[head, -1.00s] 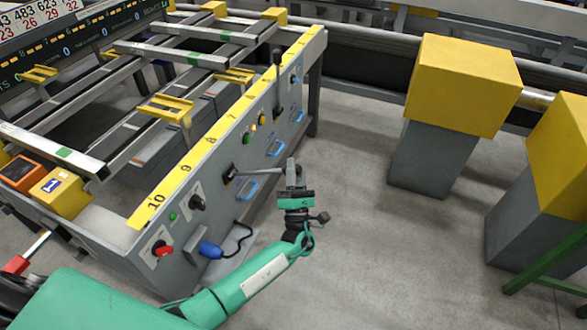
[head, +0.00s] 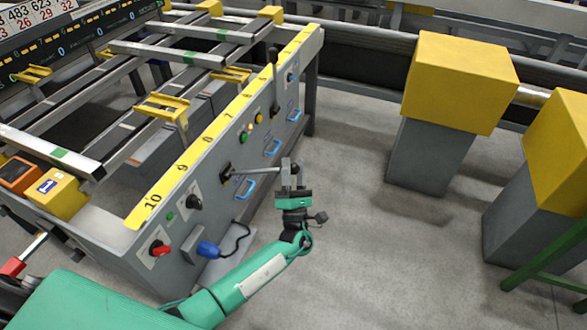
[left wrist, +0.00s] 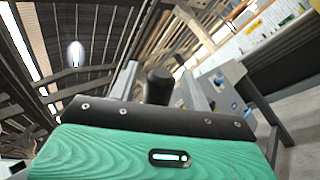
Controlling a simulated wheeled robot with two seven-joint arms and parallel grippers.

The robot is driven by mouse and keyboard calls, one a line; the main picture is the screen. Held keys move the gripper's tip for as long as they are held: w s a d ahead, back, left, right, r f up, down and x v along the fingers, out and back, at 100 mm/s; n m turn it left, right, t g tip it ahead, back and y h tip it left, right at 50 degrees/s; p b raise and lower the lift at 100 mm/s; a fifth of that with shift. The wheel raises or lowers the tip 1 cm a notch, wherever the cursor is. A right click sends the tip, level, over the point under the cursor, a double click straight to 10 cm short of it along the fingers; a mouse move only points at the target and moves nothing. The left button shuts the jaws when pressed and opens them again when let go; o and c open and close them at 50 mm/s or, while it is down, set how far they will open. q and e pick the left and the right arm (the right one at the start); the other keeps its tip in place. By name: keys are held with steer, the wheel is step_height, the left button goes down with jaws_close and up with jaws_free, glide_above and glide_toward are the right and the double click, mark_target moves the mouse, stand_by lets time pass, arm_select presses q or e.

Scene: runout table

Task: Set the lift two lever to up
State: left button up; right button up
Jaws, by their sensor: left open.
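A lever (head: 258,170) sticks out from a dark slot in the grey side panel (head: 165,210), close to level, its outer end running to my left gripper. My left gripper (head: 289,168) is open, with its fingers around the lever's end. In the left wrist view the dark round lever end (left wrist: 159,84) sits between the two open fingers; I cannot tell if either touches it. A second lever (head: 275,75) stands upright farther along the panel. I cannot read a label naming either lever. My right gripper is not in view.
Yellow-topped posts (head: 459,80) stand to the right. Floor (head: 370,250) between is clear.

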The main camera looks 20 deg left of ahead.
arm_select(q)
steer(key=shift+s+d+f, duration=0.1)
steer(key=shift+s+f, duration=0.2)
steer(key=shift+f, duration=0.05)
steer(key=b+v, duration=0.2)
steer(key=v, duration=1.1)
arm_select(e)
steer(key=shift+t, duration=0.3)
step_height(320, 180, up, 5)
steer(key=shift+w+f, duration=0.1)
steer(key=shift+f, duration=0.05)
